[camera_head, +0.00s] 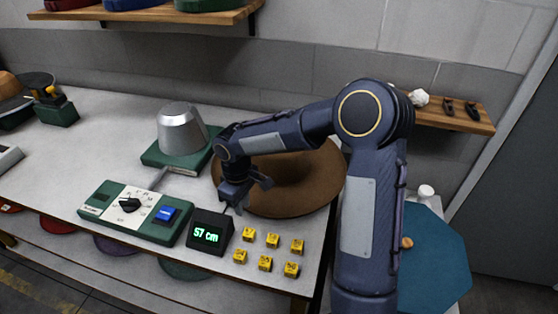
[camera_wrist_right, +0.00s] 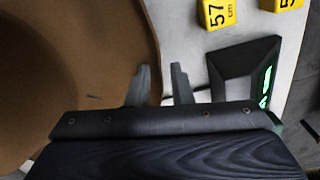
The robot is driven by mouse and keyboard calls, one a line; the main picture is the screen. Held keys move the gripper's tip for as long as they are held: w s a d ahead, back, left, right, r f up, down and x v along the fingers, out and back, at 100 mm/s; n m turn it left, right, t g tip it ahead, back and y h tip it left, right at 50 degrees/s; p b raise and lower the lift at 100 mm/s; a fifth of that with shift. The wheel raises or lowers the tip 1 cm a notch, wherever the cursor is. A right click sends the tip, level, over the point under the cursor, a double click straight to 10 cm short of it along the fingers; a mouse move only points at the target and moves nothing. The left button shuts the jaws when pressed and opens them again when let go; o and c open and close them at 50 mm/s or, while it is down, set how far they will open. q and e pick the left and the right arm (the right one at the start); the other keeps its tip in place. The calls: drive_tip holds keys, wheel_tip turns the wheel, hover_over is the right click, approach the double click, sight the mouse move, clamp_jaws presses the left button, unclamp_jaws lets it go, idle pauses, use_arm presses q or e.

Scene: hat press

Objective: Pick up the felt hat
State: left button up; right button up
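The brown felt hat (camera_head: 305,185) lies on the white table at the right, partly hidden behind my right arm. Its wide brim (camera_wrist_right: 100,40) fills the left of the right wrist view. My right gripper (camera_head: 238,206) is at the brim's front left edge, pointing down. In the wrist view its two fingers (camera_wrist_right: 161,86) are apart with a narrow gap. One finger overlaps the brim and the other lies over the table, with the brim edge between them in the picture. I cannot tell whether they touch the felt. My left gripper is not in view.
A green control box (camera_head: 135,212) and a grey metal hat form (camera_head: 181,131) are left. A blue octagonal surface (camera_head: 435,255) is at right.

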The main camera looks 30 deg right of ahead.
clamp_jaws()
wheel_tip(320, 180, up, 18)
idle(0.7)
drive_tip(key=shift+c, duration=1.7)
unclamp_jaws()
clamp_jaws()
